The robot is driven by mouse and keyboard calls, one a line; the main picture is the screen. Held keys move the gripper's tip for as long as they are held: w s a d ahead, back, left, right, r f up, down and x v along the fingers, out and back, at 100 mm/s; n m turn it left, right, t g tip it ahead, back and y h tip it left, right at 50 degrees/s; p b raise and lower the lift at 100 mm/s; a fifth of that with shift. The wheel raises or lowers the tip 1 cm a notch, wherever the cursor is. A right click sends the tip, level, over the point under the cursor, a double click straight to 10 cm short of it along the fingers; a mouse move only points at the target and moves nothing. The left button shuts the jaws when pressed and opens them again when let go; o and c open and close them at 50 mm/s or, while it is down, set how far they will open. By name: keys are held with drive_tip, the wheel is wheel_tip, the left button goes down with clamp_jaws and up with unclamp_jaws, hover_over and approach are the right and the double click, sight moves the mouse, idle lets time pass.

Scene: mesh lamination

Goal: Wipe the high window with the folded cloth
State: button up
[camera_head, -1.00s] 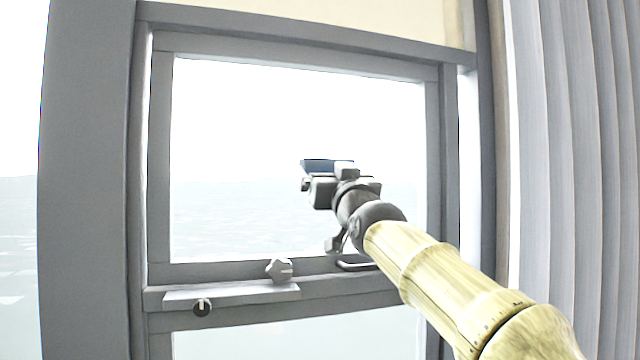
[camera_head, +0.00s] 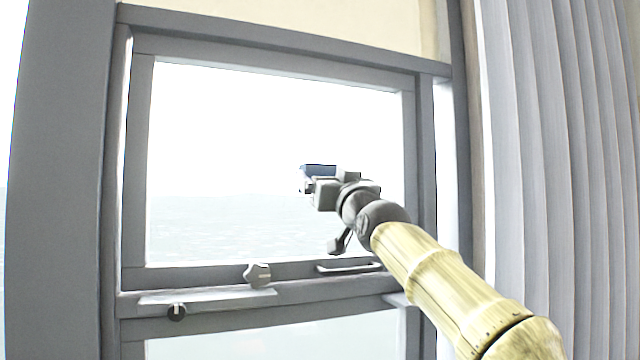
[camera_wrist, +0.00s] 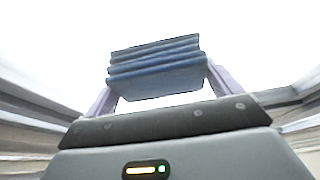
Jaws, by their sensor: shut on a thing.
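The folded cloth (camera_wrist: 156,70) is blue and stacked in several layers. In the wrist view it sits between the two fingers of my gripper (camera_wrist: 160,84), which is shut on it. In the head view the cloth (camera_head: 319,170) shows as a small blue strip at the tip of my gripper (camera_head: 322,182). Both stand in front of the right half of the bright upper window pane (camera_head: 230,150). I cannot tell whether the cloth touches the glass.
The grey window frame (camera_head: 128,160) surrounds the pane. Grey vertical slats (camera_head: 530,150) hang at the right. Pale sea shows outside.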

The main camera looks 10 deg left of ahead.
drive_tip(key=shift+w+d, duration=0.25)
drive_tip(key=shift+d, duration=0.05)
drive_tip(key=shift+f, duration=0.1)
drive_tip(key=shift+s+a+p, duration=0.25)
drive_tip(key=shift+s+a, duration=0.15)
drive_tip(key=shift+a, duration=0.2)
drive_tip(key=shift+s+a+p, duration=0.2)
drive_tip(key=shift+s+a, duration=0.15)
drive_tip(key=shift+a, duration=0.25)
drive_tip(key=shift+s+a, duration=0.25)
drive_tip(key=shift+a, duration=0.15)
